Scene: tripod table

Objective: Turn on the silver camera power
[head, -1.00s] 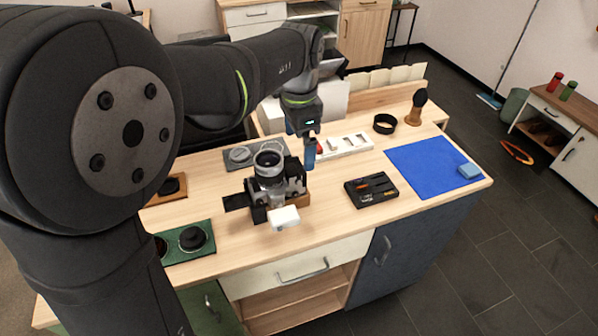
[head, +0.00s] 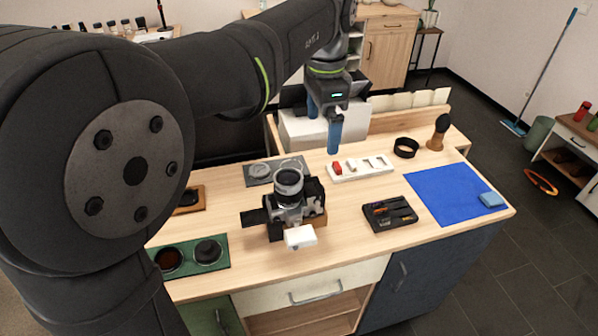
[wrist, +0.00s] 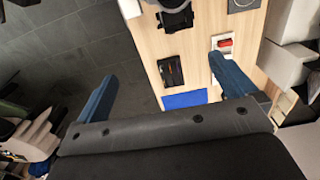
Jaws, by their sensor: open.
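The silver and black camera (head: 291,200) stands on the wooden table in the head view, lens facing up, with a white box-shaped part (head: 300,237) at its front. In the wrist view the camera (wrist: 174,14) shows only partly at the top edge. Its power switch is too small to make out. My gripper (head: 322,122) has blue fingers and is open and empty. It hangs above the back of the table, behind and to the right of the camera, apart from it. In the wrist view the two blue fingers are spread wide.
A white tray (head: 374,169) with a red piece lies below and right of my gripper. A black tool tray (head: 389,214), blue mat (head: 450,189), black ring (head: 406,148) and brush (head: 439,132) lie right. A green tray (head: 190,266) is front left. White boxes (head: 303,130) stand behind.

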